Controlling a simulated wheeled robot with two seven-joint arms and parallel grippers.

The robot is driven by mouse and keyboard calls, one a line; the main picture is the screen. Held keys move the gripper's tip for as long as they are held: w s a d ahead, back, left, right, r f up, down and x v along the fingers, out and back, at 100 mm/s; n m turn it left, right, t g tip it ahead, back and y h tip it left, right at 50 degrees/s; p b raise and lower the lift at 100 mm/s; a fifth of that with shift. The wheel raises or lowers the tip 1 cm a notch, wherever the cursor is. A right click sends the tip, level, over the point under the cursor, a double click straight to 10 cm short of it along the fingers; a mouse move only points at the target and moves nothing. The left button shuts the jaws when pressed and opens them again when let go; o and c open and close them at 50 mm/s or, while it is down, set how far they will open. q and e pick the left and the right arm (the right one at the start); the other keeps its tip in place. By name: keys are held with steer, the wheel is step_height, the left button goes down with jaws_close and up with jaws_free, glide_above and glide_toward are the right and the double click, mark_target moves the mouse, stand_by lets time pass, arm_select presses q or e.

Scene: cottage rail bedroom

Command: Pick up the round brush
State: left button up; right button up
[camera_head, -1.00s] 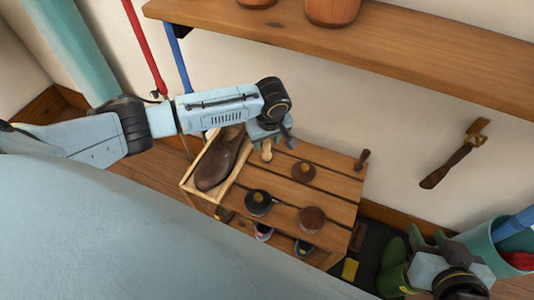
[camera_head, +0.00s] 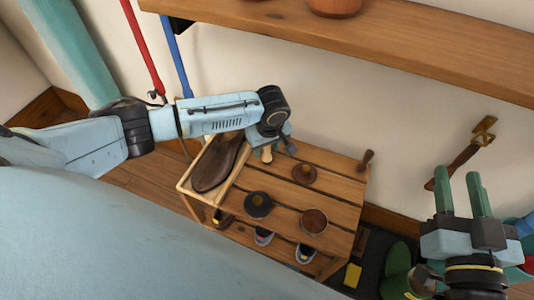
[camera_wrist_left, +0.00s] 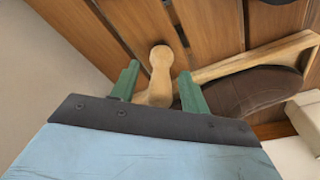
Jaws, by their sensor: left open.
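A pale wooden piece with a rounded knob end (camera_wrist_left: 160,62), which may be the round brush's handle, lies over the slatted bench; it also shows in the head view (camera_head: 267,154). Its far part is hidden by my left gripper. My left gripper (camera_wrist_left: 158,75) is open, with one green finger on each side of this piece; I cannot tell if they touch it. In the head view the left gripper (camera_head: 273,138) is above the bench's back edge. A round brown knobbed item (camera_head: 304,173) sits on the bench. My right gripper (camera_head: 460,175) is open and empty, right of the bench.
The slatted bench (camera_head: 338,188) also holds a dark tin (camera_head: 258,204), a brown round tin (camera_head: 313,221) and a tray (camera_head: 184,186) with a brown shoe (camera_head: 217,165). A wooden shelf (camera_head: 400,48) overhangs behind. Green boots (camera_head: 397,270) stand at the right.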

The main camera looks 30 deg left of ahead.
arm_select(q)
jaws_close()
stand_by(0.3)
